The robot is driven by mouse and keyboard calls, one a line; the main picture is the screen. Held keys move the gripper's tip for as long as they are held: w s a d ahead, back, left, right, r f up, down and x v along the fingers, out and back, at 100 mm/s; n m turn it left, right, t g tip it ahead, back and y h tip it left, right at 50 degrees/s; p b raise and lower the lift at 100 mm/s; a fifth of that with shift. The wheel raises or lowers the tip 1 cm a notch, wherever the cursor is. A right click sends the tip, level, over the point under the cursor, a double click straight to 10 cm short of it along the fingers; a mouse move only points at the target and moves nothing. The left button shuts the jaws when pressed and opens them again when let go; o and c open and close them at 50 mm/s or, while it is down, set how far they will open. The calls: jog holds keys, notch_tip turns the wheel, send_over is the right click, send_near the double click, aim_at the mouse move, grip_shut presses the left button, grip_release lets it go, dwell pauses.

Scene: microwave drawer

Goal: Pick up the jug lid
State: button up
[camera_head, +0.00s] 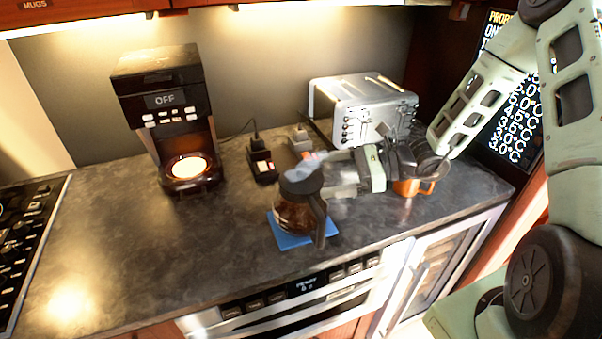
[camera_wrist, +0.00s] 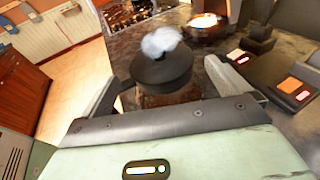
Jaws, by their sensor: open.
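The jug (camera_head: 298,214) is a dark glass coffee pot with a black handle, standing on a blue mat (camera_head: 283,238) on the counter. Its black lid (camera_head: 300,182) sits on top; the lid also shows in the wrist view (camera_wrist: 162,69). Something pale and blurred lies over the top of the lid. My gripper (camera_head: 325,175) is at the right of the jug near lid height. In the wrist view my gripper (camera_wrist: 168,80) is open, with one pale finger on each side of the lid. I cannot tell whether either finger touches it.
A coffee maker (camera_head: 165,105) reading OFF stands at the back left with a glowing plate. A silver toaster (camera_head: 362,105) is at the back right. An orange mug (camera_head: 412,187) stands under my arm. Small switch boxes (camera_head: 262,165) lie behind the jug.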

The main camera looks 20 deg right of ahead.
aim_at(306, 178)
jog(key=p+x, duration=0.3)
jog(key=x, duration=0.3)
jog(key=shift+a, duration=0.3)
jog(key=shift+w+a+f, duration=0.15)
jog(key=shift+w+a, duration=0.05)
jog(key=c, duration=0.6)
